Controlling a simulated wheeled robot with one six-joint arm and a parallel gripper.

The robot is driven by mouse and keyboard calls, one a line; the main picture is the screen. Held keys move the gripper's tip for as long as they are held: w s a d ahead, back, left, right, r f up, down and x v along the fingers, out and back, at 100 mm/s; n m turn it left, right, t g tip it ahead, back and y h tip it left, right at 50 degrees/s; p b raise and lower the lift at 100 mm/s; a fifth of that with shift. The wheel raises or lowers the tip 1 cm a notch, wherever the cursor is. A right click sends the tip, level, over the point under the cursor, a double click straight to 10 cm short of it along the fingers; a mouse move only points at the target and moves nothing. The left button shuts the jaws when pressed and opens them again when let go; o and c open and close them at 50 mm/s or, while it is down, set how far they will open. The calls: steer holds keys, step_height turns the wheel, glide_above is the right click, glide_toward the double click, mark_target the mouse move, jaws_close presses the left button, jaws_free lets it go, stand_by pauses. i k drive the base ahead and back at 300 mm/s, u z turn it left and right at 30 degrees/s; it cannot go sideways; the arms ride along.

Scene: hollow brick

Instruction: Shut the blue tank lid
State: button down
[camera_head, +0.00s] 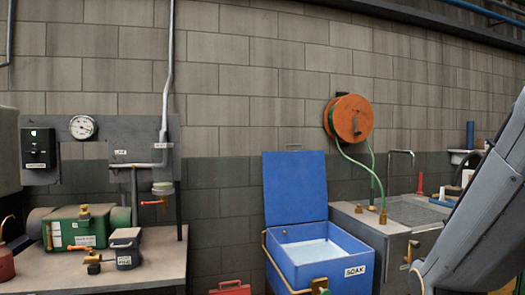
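The blue tank (338,267) stands on the floor right of centre, with a white label reading "SOAK" on its front. Its blue lid (295,185) is open and stands upright at the tank's back edge, near the wall. The tank's open top shows a pale surface inside. A grey part of my own arm crosses the right side of the view, apart from the lid. My gripper is not in view.
A sink unit (388,232) stands close to the tank's right. An orange hose reel (349,118) hangs above, its green hose running down to the sink. A workbench (150,255) is at left. A red box (230,288) sits low before the tank.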

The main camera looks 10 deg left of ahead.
mark_target(294, 185)
steer(key=u, duration=0.25)
steer(key=i, duration=0.9)
steer(key=u, duration=0.05)
